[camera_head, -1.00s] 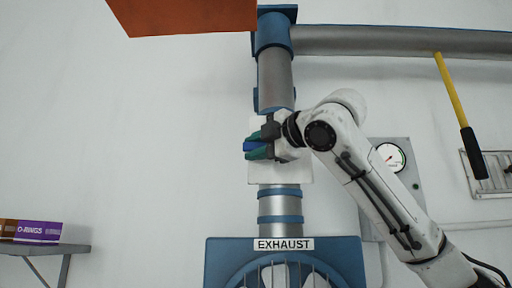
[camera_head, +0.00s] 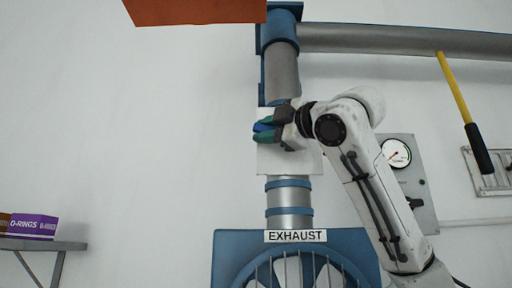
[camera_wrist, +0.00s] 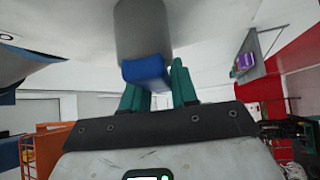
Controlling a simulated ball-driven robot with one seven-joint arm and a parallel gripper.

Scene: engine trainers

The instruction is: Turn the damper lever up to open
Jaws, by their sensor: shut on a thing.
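The damper lever has a blue grip (camera_wrist: 147,73) on a grey arm (camera_wrist: 142,30) in the wrist view. My gripper (camera_wrist: 158,88) has green fingers on both sides of the blue grip and is shut on it. In the head view the blue grip (camera_head: 263,127) shows a little at the tips of my gripper (camera_head: 267,133), in front of a white plate (camera_head: 295,163) on the vertical exhaust duct (camera_head: 289,196). The lever's pivot and most of its arm are hidden behind my gripper in the head view.
An exhaust fan housing (camera_head: 228,250) with an EXHAUST label (camera_head: 295,236) is below. A shelf (camera_head: 50,244) with boxes is at lower left. An orange panel (camera_head: 195,10) hangs above.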

